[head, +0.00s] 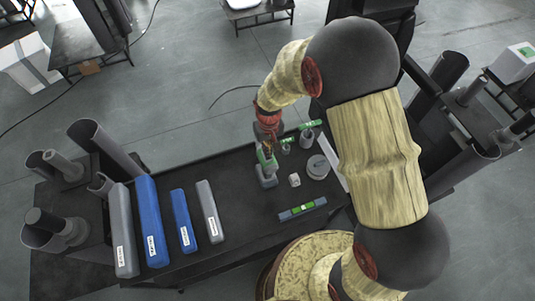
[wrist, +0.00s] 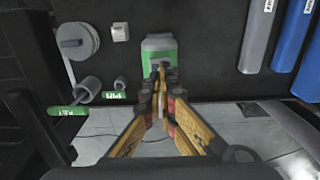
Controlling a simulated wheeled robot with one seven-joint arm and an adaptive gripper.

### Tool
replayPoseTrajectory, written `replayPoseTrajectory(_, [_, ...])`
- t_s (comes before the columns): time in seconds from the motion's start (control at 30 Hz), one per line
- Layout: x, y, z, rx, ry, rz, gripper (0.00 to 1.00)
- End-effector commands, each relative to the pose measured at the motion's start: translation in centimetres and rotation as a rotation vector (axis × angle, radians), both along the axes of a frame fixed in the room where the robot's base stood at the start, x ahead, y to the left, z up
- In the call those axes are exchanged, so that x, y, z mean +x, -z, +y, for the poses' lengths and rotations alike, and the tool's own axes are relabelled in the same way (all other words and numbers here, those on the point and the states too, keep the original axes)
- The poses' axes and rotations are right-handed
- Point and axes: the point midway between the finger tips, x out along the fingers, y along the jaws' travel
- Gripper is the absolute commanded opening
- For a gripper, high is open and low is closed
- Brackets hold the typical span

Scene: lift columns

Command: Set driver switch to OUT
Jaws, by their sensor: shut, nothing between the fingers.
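The driver, seemingly the green and grey device (head: 266,176), stands on the dark bench near its middle. In the wrist view the green and grey device (wrist: 159,44) is at top centre, straight beyond my fingertips. My gripper (head: 268,148) reaches down over its far side in the head view. In the wrist view my gripper (wrist: 160,78) has its yellow fingers closed together, with nothing held. The tips overlap the device's near edge in the picture; I cannot tell whether they touch it. No switch or OUT marking can be made out.
Green tags marked PIN (wrist: 114,95) and KEY (wrist: 68,112) sit on grey cylinders beside the device. A small white block (head: 294,180), a grey round part (head: 318,167) and a level (head: 302,209) lie nearby. Blue bars (head: 152,222) and grey bars (head: 210,212) lie left.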

Motion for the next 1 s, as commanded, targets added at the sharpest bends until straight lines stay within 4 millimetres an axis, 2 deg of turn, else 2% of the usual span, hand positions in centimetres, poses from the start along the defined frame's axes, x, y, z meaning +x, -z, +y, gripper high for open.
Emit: replayPoseTrajectory(1.0, [0.0,1.2,0.0,0.000,0.000,0.000,0.00])
